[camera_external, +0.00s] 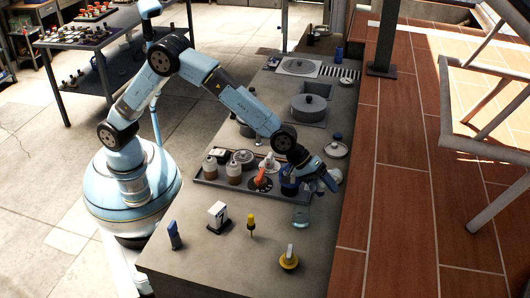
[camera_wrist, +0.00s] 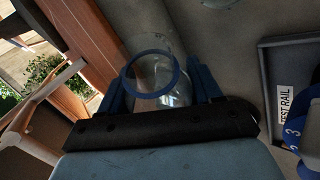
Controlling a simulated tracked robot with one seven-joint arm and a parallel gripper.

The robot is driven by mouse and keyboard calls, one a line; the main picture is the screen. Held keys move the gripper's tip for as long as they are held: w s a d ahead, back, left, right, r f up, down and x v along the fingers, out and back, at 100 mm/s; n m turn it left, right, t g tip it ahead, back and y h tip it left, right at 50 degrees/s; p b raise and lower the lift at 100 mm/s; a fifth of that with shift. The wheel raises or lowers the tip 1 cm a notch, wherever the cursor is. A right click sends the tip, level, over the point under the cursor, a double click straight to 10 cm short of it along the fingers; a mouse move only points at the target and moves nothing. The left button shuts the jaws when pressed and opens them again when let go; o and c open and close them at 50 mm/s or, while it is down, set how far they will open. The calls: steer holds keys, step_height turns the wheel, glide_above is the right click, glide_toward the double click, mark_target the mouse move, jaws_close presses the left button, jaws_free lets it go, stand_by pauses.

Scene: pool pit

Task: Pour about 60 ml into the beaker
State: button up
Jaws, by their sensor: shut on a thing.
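My gripper (camera_external: 322,184) is low over the bench near its right edge. In the wrist view, its two blue fingers (camera_wrist: 160,82) are shut on a clear glass vessel with a blue rim (camera_wrist: 128,83), one finger on each side. The vessel's contents cannot be made out. A pale greenish glass piece (camera_external: 301,215) shows just below my gripper in the external view; I cannot tell whether it is the held vessel or a separate beaker. Part of a clear round rim (camera_wrist: 217,2) is cut off at the top of the wrist view.
A dark tray (camera_external: 215,192) left of my gripper holds several bottles, an orange item and a blue item (camera_external: 288,187).

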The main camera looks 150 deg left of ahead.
steer(key=shift+w, duration=0.1)
steer(key=shift+a+h, duration=0.1)
steer(key=shift+h, duration=0.3)
steer(key=shift+a+f+n+h+b, duration=0.15)
steer(key=shift+f+n+h+b, duration=0.3)
steer(key=shift+b, duration=0.25)
steer(key=shift+d+h, duration=0.2)
steer(key=shift+h, duration=0.15)
steer(key=shift+f, duration=0.15)
stand_by(1.1)
